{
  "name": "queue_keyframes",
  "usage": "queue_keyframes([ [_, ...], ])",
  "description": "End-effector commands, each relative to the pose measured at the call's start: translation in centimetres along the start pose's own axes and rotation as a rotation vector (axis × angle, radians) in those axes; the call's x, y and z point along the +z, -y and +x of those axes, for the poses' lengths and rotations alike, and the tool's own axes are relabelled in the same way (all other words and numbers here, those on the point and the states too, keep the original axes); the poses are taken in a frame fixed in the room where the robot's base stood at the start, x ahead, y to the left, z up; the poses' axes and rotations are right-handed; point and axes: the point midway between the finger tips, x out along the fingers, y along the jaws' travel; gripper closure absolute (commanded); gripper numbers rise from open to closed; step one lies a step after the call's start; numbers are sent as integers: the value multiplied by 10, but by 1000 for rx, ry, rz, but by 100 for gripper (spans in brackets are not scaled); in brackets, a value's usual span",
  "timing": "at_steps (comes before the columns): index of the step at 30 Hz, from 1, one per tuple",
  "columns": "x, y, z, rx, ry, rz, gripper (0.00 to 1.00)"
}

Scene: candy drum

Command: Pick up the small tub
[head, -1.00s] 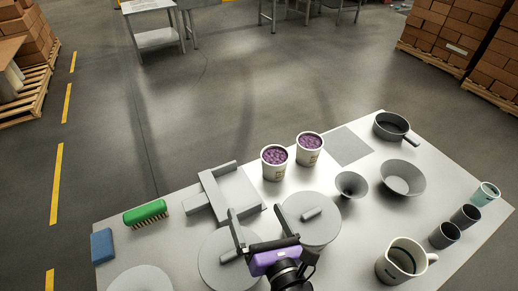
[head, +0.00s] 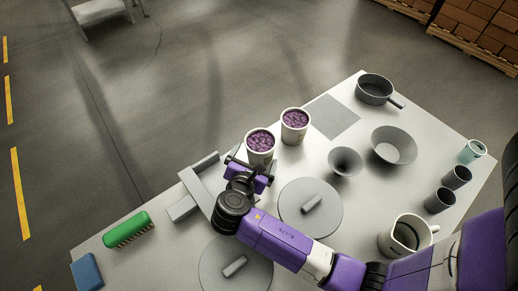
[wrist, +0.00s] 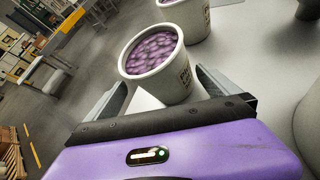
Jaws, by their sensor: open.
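Two white tubs filled with purple candy stand upright on the table. The nearer, left tub (head: 260,143) is directly in front of my gripper (head: 251,163); the other tub (head: 295,125) stands just behind it to the right. They look alike in size, so I cannot tell which is the small one. In the wrist view, the nearer tub (wrist: 153,52) is ahead of my open, empty gripper (wrist: 162,82), its lower part framed by the two fingers. The second tub (wrist: 190,16) shows at the top. I cannot tell whether a finger touches the nearer tub.
A grey angled fixture (head: 187,200) lies left of my gripper. Round lids (head: 311,222) with handles lie under and beside my arm. A funnel (head: 345,162), bowl (head: 394,147), pan (head: 375,88) and mug (head: 402,236) stand to the right. A green brush (head: 125,230) lies left.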

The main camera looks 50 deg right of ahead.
Motion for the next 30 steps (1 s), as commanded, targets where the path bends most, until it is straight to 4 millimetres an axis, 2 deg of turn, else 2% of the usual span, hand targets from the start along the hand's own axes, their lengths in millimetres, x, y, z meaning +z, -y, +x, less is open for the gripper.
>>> queue_keyframes([
  [10, 0, 6, 44, -1, 0, -1, 0],
  [20, -1, 6, 51, 2, -1, 0, 0],
  [30, -1, 6, 51, 3, -1, -1, 67],
])
